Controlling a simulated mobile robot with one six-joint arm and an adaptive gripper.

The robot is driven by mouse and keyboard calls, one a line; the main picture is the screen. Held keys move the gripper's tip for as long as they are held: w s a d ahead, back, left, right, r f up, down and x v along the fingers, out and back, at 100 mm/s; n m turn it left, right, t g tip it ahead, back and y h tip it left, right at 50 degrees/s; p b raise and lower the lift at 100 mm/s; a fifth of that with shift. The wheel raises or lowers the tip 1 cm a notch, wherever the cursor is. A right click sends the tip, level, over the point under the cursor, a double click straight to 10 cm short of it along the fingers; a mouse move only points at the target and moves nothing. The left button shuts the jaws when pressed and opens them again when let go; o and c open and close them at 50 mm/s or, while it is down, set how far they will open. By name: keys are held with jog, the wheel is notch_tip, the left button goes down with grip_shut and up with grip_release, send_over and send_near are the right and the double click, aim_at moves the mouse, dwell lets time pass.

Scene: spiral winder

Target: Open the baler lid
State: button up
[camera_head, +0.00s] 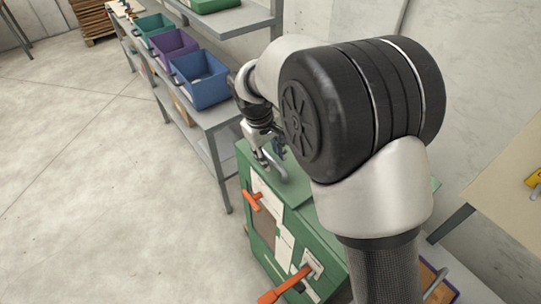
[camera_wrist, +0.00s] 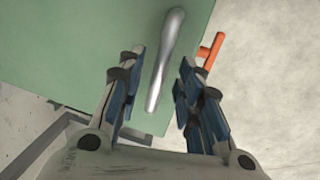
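The green baler (camera_head: 272,225) stands below my arm, with its lid (camera_head: 291,185) on top looking closed. A curved grey metal handle (camera_head: 270,163) rises from the lid. In the wrist view the handle (camera_wrist: 165,60) runs lengthwise between my fingers, with a gap on both sides. My gripper (camera_wrist: 160,65) is open, its blue-padded fingers on either side of the handle. I cannot tell how far above the lid the fingertips are. In the head view my arm hides part of the lid and the right side of the baler.
Orange levers (camera_head: 252,200) and (camera_head: 287,285) stick out from the baler's front. A grey shelf (camera_head: 215,117) with a blue bin (camera_head: 203,80), a purple bin (camera_head: 172,50) and a teal bin (camera_head: 152,27) stands behind it. A table (camera_head: 505,190) is at right. The floor at left is clear.

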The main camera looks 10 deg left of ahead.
grip_shut()
dwell(0.5)
dwell(0.3)
